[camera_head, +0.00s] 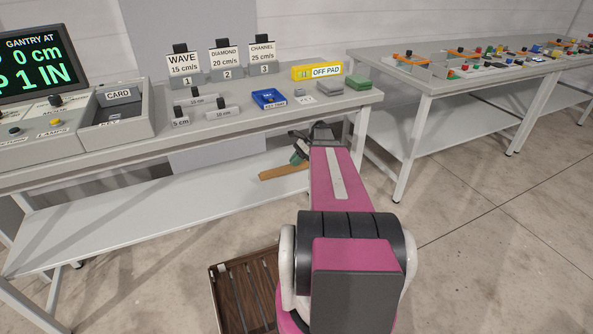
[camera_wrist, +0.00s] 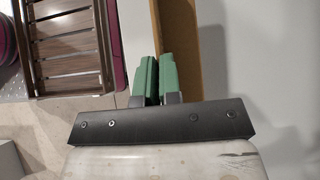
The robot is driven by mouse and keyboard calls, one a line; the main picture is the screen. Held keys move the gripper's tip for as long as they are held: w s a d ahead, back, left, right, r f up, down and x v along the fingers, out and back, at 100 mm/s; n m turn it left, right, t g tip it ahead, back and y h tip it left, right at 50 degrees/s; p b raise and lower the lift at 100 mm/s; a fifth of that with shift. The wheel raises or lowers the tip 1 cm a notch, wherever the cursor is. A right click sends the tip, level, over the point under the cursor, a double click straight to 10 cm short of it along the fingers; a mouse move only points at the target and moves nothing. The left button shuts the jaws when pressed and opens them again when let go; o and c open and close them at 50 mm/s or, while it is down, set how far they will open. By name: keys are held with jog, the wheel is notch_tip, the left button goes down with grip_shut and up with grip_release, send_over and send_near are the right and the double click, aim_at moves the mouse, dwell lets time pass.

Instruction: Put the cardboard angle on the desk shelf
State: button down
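The cardboard angle (camera_head: 284,172) is a long brown strip at the right end of the pale lower shelf (camera_head: 160,205) under the desk (camera_head: 362,98). In the wrist view the angle (camera_wrist: 178,30) runs away from me, its left edge in line with the narrow gap between my green fingers. My gripper (camera_wrist: 158,75) is nearly closed there and appears to pinch that edge; the contact itself is hidden. In the head view my gripper (camera_head: 299,153) is at the angle, partly hidden by my arm. The angle appears to rest on or just over the shelf.
The desk top holds numbered cards, small weights, a blue tray (camera_head: 268,99), a yellow box (camera_head: 316,71) and a grey bin (camera_head: 148,133). A second table (camera_head: 420,82) stands right. The lower shelf is clear to the left.

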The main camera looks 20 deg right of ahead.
jog(key=shift+s+d+f, duration=0.15)
jog(key=shift+d+f, duration=0.05)
jog(key=shift+f, duration=0.95)
jog(key=shift+s+d+f, duration=0.15)
jog(key=shift+f, duration=0.95)
jog(key=shift+f, duration=0.1)
jog(key=c, duration=1.3)
grip_release()
